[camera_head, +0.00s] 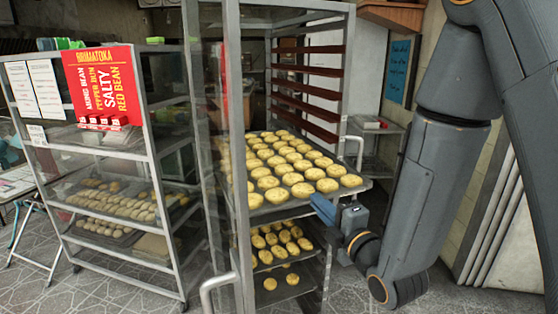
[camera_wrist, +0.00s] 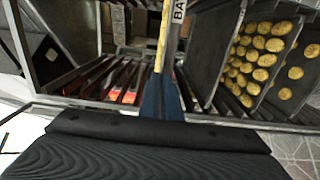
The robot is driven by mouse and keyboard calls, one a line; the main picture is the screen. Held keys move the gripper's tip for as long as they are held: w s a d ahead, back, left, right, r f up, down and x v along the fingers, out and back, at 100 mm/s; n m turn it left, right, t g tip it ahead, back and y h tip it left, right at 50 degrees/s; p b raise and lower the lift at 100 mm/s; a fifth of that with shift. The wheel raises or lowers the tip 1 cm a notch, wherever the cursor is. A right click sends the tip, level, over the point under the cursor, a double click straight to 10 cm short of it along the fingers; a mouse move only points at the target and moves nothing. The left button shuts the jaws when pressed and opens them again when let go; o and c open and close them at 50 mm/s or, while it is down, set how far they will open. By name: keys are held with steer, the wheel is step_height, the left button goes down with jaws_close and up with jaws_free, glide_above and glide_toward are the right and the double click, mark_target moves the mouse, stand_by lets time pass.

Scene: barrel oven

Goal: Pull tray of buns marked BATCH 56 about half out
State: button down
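The tray of buns (camera_head: 352,190) is at mid height in the metal rack, full of round yellow buns. Its front right corner sticks out past the rack's right post; how far is hard to judge. My gripper (camera_head: 327,208) is at the tray's front edge. In the wrist view its blue fingers (camera_wrist: 163,98) are closed together on the tray's edge (camera_wrist: 164,38), seen edge-on.
Lower trays of buns (camera_head: 280,243) sit in the same rack, and empty red-brown slots (camera_head: 308,85) are above. A second rack (camera_head: 158,190) with a red sign (camera_head: 100,85) stands left. A metal handle (camera_head: 218,288) juts out low in front.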

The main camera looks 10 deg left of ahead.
steer(key=shift+p+v, duration=1.6)
steer(key=shift+p, duration=0.25)
steer(key=c, duration=1.9)
jaws_free()
